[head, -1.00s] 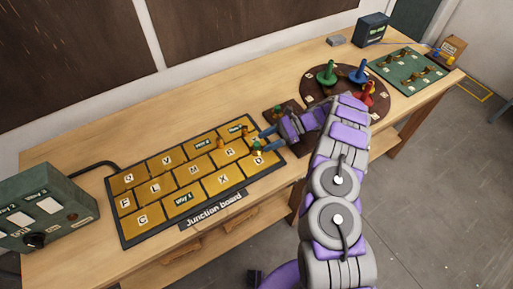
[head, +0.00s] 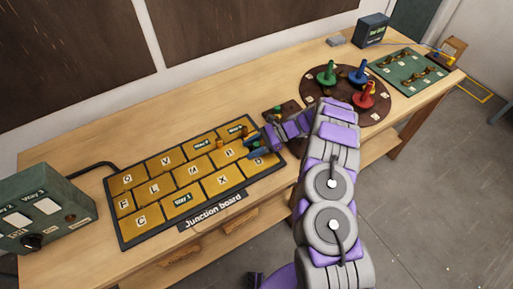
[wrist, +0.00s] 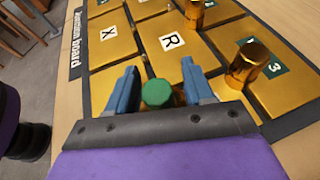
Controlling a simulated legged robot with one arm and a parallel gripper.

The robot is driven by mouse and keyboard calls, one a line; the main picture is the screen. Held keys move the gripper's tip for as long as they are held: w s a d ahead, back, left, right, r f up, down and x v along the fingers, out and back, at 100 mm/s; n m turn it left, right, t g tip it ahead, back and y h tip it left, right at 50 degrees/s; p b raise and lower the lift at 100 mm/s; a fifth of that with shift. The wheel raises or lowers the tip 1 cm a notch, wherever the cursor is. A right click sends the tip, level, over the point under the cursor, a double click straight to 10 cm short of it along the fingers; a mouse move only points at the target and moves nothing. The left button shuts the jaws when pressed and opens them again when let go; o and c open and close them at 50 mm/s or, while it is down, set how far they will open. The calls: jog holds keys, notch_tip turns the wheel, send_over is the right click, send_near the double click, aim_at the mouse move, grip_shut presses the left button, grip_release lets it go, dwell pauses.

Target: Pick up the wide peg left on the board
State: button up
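The junction board (head: 125,232) lies on the bench with gold lettered plates. A green-topped peg (wrist: 158,93) stands between my gripper's two blue fingers in the wrist view. My gripper (wrist: 160,88) is open around it, with a visible gap on the right side. The peg's lower part is mostly hidden. Two plain gold pegs stand on the board: one near the plate marked 3 (wrist: 247,63) and one beyond it (wrist: 195,12). In the head view my gripper (head: 254,148) is low over the board's right end, and its fingers largely hide the green-topped peg.
A round brown stand (head: 310,92) with green, blue and red spindles is to the right. A green panel (head: 395,62) lies beyond it. A green switch box (head: 45,210) stands at the left. The bench behind the board is clear.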

grip_shut()
dwell(0.3)
